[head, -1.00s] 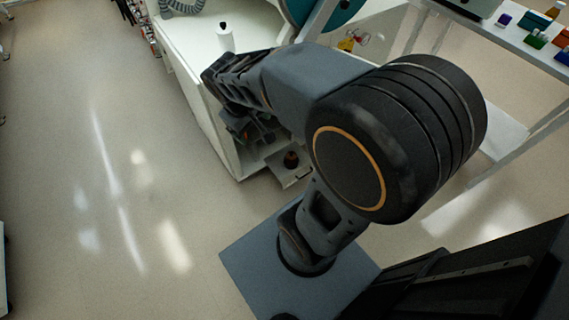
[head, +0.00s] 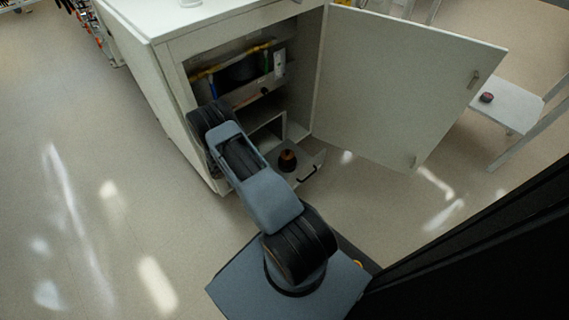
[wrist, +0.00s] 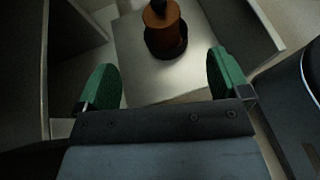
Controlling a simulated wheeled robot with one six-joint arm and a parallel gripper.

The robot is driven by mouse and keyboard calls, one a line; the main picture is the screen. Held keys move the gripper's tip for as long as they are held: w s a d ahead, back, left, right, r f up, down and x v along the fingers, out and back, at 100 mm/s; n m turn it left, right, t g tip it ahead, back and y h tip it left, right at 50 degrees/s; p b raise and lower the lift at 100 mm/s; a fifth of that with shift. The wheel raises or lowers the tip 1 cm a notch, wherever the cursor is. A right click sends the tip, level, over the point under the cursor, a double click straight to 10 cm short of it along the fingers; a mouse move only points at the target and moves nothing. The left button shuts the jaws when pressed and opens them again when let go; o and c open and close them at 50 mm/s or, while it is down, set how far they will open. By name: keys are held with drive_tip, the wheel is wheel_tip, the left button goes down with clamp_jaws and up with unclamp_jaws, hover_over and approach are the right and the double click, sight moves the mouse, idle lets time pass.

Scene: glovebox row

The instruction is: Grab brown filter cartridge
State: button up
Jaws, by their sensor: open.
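The brown filter cartridge (head: 287,161) stands upright in a pulled-out drawer (head: 308,173) at the bottom of the white cabinet. In the wrist view the cartridge (wrist: 164,30) is a brown cylinder with a dark base and a dark top post, which the frame's upper edge cuts off. My gripper (wrist: 163,82) shows in the wrist view with two green fingertips spread wide and nothing between them. The cartridge is beyond the fingertips, roughly centred between them and not touched. In the head view my arm hides the gripper.
The white cabinet (head: 176,88) has its door (head: 395,85) swung open to the right. Its upper shelf (head: 240,72) holds dark and yellow items. A low white table (head: 507,104) with a small dark round item stands at the right. The floor on the left is clear.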

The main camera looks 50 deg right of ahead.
sight(283, 156)
drive_tip(key=b+x, duration=0.1)
drive_tip(key=x, duration=0.2)
drive_tip(key=b+x, duration=0.1)
drive_tip(key=x, duration=0.2)
drive_tip(key=b+x, duration=0.1)
drive_tip(key=x, duration=0.3)
drive_tip(key=shift+a+f, duration=0.15)
drive_tip(key=shift+f, duration=0.15)
drive_tip(key=b+x, duration=0.2)
drive_tip(key=x, duration=0.1)
drive_tip(key=shift+s+d+f+b, duration=0.15)
drive_tip(key=shift+d+b, duration=0.15)
drive_tip(key=shift+d, duration=0.35)
drive_tip(key=c, duration=1)
